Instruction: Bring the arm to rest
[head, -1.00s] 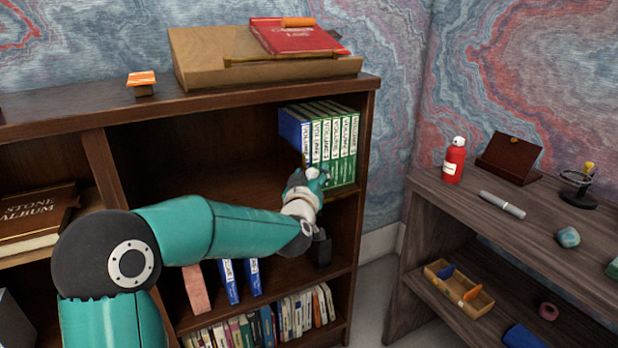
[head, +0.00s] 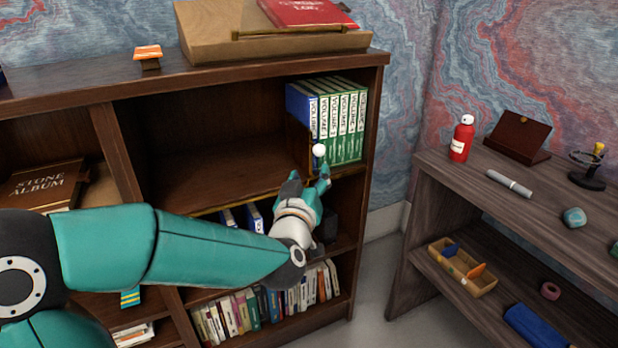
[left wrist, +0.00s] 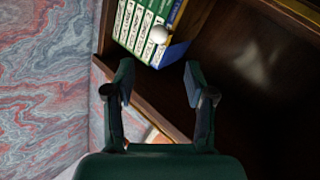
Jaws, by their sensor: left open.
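My left gripper (head: 311,176) is open and empty, in front of the middle shelf of the dark bookcase (head: 200,187). Nothing is between the fingers. A blue volume (head: 299,102) stands at the row's left end. My right gripper is not in view.
The shelf left of the volumes is bare. A wooden case with a red book (head: 305,12) lies on top. A side desk at right holds a red bottle (head: 462,138) and a wooden tray (head: 455,262).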

